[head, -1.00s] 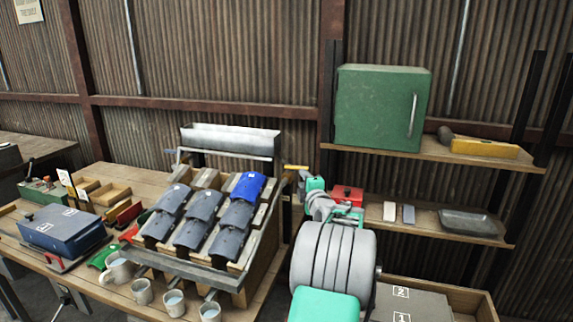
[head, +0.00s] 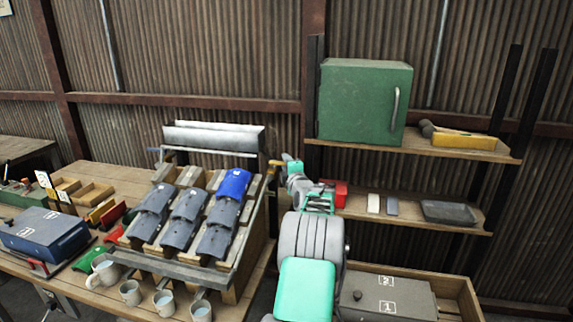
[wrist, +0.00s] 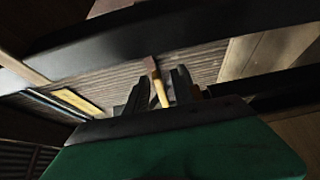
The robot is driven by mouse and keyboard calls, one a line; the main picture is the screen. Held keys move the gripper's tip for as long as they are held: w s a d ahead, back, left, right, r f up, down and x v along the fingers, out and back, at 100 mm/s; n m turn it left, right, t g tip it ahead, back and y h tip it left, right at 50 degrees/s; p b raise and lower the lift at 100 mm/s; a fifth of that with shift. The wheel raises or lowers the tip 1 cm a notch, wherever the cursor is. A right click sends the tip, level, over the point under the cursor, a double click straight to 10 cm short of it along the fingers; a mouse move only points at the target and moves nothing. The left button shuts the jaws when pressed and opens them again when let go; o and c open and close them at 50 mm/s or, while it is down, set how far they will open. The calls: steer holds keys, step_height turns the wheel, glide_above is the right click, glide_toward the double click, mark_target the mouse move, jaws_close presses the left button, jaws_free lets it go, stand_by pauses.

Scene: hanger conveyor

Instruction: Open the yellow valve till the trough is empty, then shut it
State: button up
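The grey metal trough (head: 214,138) sits above the rack of roof tiles; I cannot see how much is in it. The yellow valve handle (head: 274,163) is off the trough's right end, beside the rack post. My gripper (head: 284,165) is at the valve, just to its right. In the wrist view, the yellow handle (wrist: 158,88) shows between the two dark fingers of my gripper (wrist: 160,92). The fingers stand apart with gaps at the handle, so they look open around it. A blue handle (head: 153,153) is at the trough's left end.
Grey tiles (head: 182,218) and one blue tile (head: 233,184) lie on the sloped rack. Several mugs (head: 164,302) stand below its front gutter (head: 170,270). A green cabinet (head: 362,102) and a shelf with a red box (head: 337,193) are to the right.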

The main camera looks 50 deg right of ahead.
jaws_close()
stand_by(1.2)
